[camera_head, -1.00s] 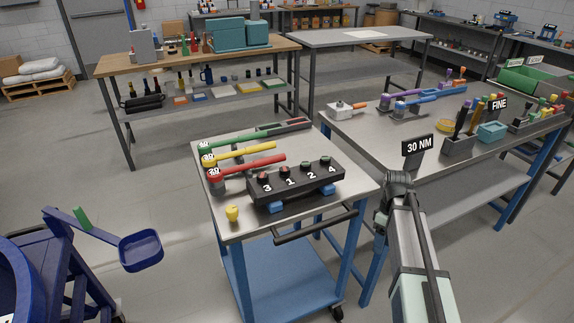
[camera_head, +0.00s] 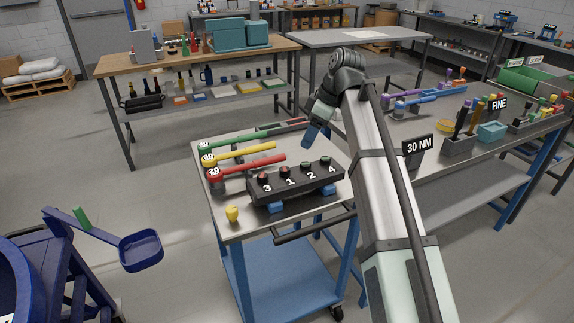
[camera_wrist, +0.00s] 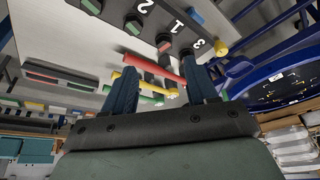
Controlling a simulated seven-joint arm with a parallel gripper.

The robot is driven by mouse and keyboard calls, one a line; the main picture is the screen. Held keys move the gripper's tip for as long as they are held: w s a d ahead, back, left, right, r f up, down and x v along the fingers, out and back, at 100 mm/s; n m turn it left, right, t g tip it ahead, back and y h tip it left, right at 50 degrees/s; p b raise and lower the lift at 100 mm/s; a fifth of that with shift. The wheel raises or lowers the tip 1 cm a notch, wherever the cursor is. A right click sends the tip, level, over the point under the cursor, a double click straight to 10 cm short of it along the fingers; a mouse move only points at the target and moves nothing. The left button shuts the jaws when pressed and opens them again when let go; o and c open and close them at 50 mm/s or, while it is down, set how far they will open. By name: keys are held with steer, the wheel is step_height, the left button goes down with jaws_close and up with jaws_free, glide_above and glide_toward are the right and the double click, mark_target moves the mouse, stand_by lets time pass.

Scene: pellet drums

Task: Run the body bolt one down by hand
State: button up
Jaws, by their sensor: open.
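The body is a black block on the cart top with a row of bolts numbered 3, 1, 2, 4 (camera_head: 280,194). Bolt one (camera_head: 286,170) has a reddish head and stands between bolts 3 (camera_head: 263,176) and 2 (camera_head: 307,165). In the wrist view bolt one (camera_wrist: 163,43) shows near the top, beyond my fingertips. Bolts 2 and 4 have green heads. My gripper (camera_head: 308,138) is over the cart's back right, behind the block and apart from it. In the wrist view its two blue fingers (camera_wrist: 162,80) are spread, with nothing held between them.
Green (camera_head: 232,141), yellow (camera_head: 240,153) and red (camera_head: 248,167) wrenches lie behind and left of the block. A yellow piece (camera_head: 232,213) stands at the cart's front left. A 30 NM sign (camera_head: 418,146) stands on the right bench, close to my arm.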

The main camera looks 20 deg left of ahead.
mark_target(285, 169)
steer(key=x, duration=0.4)
steer(key=a+x, duration=0.1)
steer(key=x, duration=0.3)
steer(key=a+x, duration=0.1)
steer(key=x, duration=0.4)
steer(key=shift+s+r, duration=0.35)
steer(key=shift+c, duration=0.3)
steer(key=c, duration=1)
steer(key=shift+s, duration=0.1)
